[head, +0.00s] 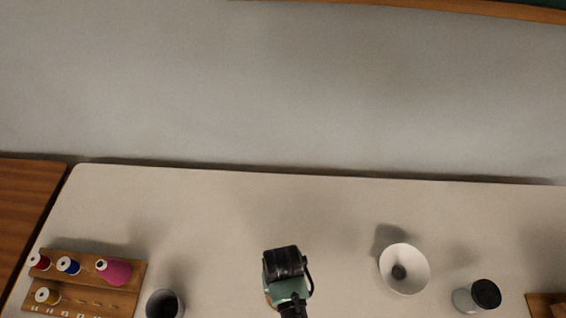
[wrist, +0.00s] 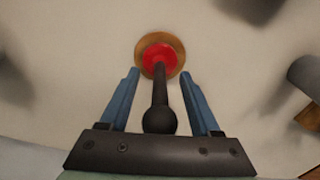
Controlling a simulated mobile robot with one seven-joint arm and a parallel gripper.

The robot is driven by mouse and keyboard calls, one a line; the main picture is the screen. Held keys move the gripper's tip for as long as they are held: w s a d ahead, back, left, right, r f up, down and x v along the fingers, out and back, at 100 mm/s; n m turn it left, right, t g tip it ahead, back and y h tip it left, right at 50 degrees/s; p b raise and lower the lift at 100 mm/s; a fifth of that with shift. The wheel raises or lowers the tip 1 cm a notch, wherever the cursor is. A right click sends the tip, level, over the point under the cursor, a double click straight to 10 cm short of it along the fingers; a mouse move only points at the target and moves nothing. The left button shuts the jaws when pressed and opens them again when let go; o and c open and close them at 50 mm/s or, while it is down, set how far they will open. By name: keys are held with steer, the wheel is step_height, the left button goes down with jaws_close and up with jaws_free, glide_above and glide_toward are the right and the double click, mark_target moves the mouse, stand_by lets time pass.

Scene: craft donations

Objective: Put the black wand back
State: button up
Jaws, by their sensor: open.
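In the wrist view a black wand (wrist: 160,92) with a round ball end toward the camera stands in or on a red piece (wrist: 158,57) on a round wooden base (wrist: 178,62). My gripper (wrist: 159,76) is open, with its blue fingers on either side of the wand and visible gaps between. The fingers do not appear to touch it. In the head view my gripper (head: 285,263) is over the middle of the pale table, and its dark body hides the wand and base.
The pale table (head: 230,210) holds a wooden spool rack (head: 125,300) with several spools at left, a grey cup (head: 165,304), a white bowl (head: 415,265) with something dark inside, and a dark-topped jar (head: 463,299). A wooden item (head: 545,304) is at right. The back is clear.

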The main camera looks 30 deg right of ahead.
step_height(320, 180, up, 12)
steer(key=shift+r+p, duration=0.15)
steer(key=shift+p, duration=0.2)
